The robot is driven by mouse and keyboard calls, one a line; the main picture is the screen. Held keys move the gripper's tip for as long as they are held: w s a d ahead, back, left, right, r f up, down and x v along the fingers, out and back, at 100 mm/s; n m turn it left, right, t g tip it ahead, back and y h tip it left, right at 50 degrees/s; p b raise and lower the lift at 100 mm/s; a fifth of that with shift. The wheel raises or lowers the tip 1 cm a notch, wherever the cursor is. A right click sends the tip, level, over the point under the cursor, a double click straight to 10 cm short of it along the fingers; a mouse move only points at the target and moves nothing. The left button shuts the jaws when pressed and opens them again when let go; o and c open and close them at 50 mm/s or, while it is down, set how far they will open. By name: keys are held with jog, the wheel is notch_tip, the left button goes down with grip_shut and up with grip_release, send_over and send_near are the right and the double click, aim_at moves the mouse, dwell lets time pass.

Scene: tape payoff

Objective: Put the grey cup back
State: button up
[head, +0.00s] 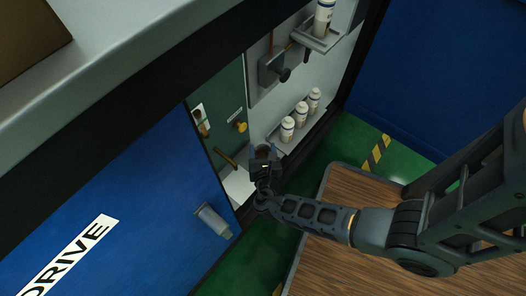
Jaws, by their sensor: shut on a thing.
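My gripper (263,153) is in the opening of the blue cabinet, in front of the pale interior. It is shut on a small dark thing with a brownish round top, which looks like the grey cup; the jaws hide most of it, so its colour and tilt are hard to tell. Behind it, a grey box (270,68) with a dark round fitting (284,75) is mounted on the pale back wall. My gripper is below this box and apart from it.
Several white bottles (301,111) stand on a low ledge right of my gripper. Another bottle (324,17) stands on an upper shelf (316,40). A blue DRIVE door (130,215) with a grey handle (213,221) is at left. A wooden top (345,200) lies below my arm.

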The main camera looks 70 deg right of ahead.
jog(key=shift+f, duration=0.2)
jog(key=o, duration=1.1)
jog(key=shift+o, duration=0.2)
